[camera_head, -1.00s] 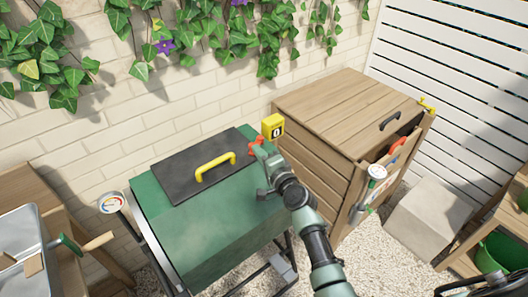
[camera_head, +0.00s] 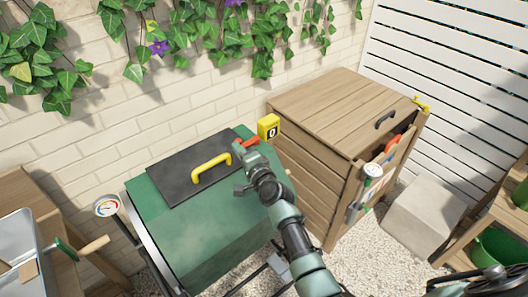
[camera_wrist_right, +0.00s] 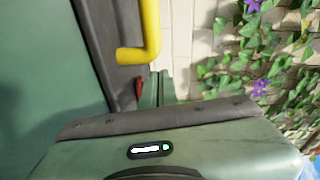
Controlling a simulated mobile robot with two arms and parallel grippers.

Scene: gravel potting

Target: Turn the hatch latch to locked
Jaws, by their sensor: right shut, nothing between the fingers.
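The hatch (camera_head: 180,182) is a dark plate with a yellow handle (camera_head: 212,166) on top of the green drum (camera_head: 215,230); it lies closed. The red latch (camera_head: 243,142) is at the hatch's right end, partly hidden by my right gripper (camera_head: 240,152). In the right wrist view a small part of the red latch (camera_wrist_right: 139,88) shows just left of my fingers (camera_wrist_right: 157,87). Those fingers are shut and empty, close beside the latch. I cannot tell whether they touch it. My left gripper is not in view.
A yellow counter box (camera_head: 268,127) reading 0 stands just behind the latch. A wooden bin (camera_head: 335,110) stands right of the drum. A gauge (camera_head: 107,206) is at the drum's left end. Ivy (camera_head: 45,60) hangs on the brick wall behind.

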